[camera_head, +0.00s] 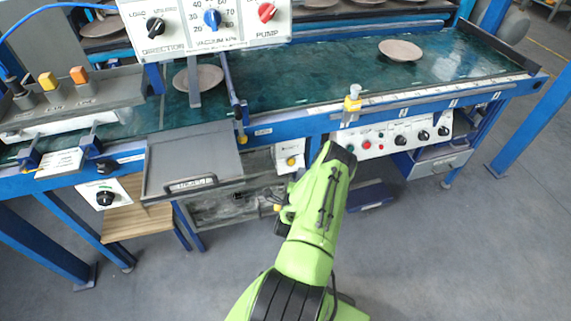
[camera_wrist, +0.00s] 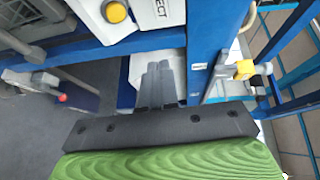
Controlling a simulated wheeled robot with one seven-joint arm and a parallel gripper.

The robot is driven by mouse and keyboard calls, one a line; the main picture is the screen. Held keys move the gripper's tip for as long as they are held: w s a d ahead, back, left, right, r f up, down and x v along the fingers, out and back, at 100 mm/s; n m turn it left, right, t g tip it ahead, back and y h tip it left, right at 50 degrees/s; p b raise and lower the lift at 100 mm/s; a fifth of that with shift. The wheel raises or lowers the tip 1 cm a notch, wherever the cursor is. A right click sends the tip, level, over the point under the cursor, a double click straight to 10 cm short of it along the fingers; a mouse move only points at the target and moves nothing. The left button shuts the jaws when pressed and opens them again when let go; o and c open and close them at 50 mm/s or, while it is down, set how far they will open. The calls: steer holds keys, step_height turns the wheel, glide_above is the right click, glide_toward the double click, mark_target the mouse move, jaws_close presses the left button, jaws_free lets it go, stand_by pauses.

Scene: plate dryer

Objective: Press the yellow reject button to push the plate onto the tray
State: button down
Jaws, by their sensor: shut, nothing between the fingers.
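The yellow button (camera_head: 291,161) is on the front of a small white box (camera_head: 285,151) below the belt's edge, right of the tray. It also shows at the top of the wrist view (camera_wrist: 115,12), beside lettering ending in "ECT". My gripper (camera_wrist: 158,72) is shut and empty. In the wrist view its fingertips appear below and right of the button, apart from it. In the head view my arm hides the fingertips. A round beige plate (camera_head: 205,77) lies on the green belt behind the grey tray (camera_head: 218,146). The tray looks empty.
A blue frame rail (camera_head: 290,124) runs along the belt's front. A yellow-topped fitting (camera_head: 352,98) stands on it, right of the button. A control panel (camera_head: 412,133) is at right. Another plate (camera_head: 400,50) lies farther right on the belt. Open floor is in front.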

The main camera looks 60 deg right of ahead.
mark_target(291, 162)
steer(key=shift+w+d+f+b, duration=1.1)
steer(key=shift+w+d+b, duration=0.25)
steer(key=shift+b, duration=0.1)
steer(key=shift+w+d+f+b, duration=1.1)
steer(key=shift+w+d+b, duration=0.25)
steer(key=shift+b, duration=0.05)
steer(key=shift+d, duration=0.1)
steer(key=shift+w+d+f, duration=0.15)
steer(key=shift+w+f, duration=0.05)
steer(key=shift+w, duration=0.05)
